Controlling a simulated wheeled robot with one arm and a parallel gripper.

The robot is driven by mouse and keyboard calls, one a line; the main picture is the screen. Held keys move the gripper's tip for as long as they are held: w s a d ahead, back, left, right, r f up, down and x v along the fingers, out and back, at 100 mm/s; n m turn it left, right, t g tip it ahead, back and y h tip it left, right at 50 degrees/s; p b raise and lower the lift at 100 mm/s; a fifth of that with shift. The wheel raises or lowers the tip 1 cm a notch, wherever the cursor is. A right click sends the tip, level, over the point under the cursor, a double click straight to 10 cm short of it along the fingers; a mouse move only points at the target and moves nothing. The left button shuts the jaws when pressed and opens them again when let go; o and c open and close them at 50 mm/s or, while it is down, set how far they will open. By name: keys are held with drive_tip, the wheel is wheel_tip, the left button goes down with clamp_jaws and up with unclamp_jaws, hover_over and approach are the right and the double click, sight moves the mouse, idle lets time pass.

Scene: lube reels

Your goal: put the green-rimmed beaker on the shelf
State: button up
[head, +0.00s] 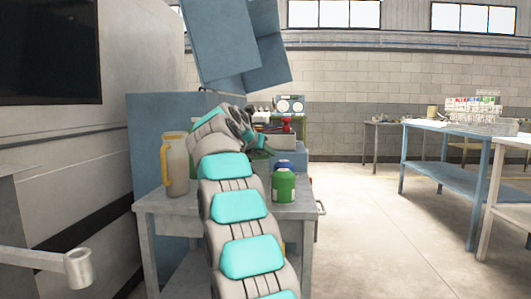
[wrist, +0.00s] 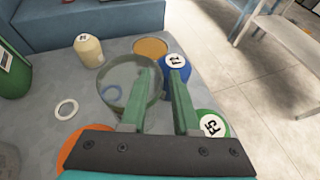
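The beaker (wrist: 118,78) is clear, with a greenish rim, and stands on the grey bench top (wrist: 40,80) in the wrist view. My gripper (wrist: 162,78) is open above the bench, its two green fingers apart. The left finger overlaps the right side of the beaker in the picture; I cannot tell whether it touches or which side of the wall it is on. In the head view my gripper (head: 255,140) is partly hidden by my arm, and I cannot make out the beaker. A blue raised ledge (wrist: 110,22) runs behind the bench items; whether it is the shelf is unclear.
A cream bottle (wrist: 88,50), white ring (wrist: 66,108) and orange disc (wrist: 150,46) are nearby. A beige jug (head: 176,165) stands left. A blue cabinet (head: 222,45) hangs above.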

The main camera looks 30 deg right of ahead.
drive_tip(key=shift+r, duration=0.2)
drive_tip(key=p+v, duration=0.1)
drive_tip(key=v, duration=1.1)
drive_tip(key=s+a+f+m+g+y, duration=0.35)
drive_tip(key=s+f+m, duration=0.35)
drive_tip(key=s+f, duration=0.55)
drive_tip(key=s+a+f+m+g+y, duration=0.1)
drive_tip(key=s+a+f+m+y, duration=0.1)
drive_tip(key=s+a+f+m, duration=0.3)
drive_tip(key=s+a+f+m+g+y, duration=0.2)
drive_tip(key=s+a+f+m, duration=0.4)
drive_tip(key=s+f, duration=0.8)
drive_tip(key=s+a+f+m+g+y, duration=0.2)
drive_tip(key=s+a+f+m, duration=0.3)
drive_tip(key=s+f, duration=0.4)
drive_tip(key=s+m+y, duration=0.1)
drive_tip(key=s, duration=0.6)
drive_tip(key=shift+s+a+f+m, duration=0.3)
drive_tip(key=shift+s, duration=0.05)
drive_tip(key=shift+o, duration=0.4)
drive_tip(key=shift+g, duration=0.25)
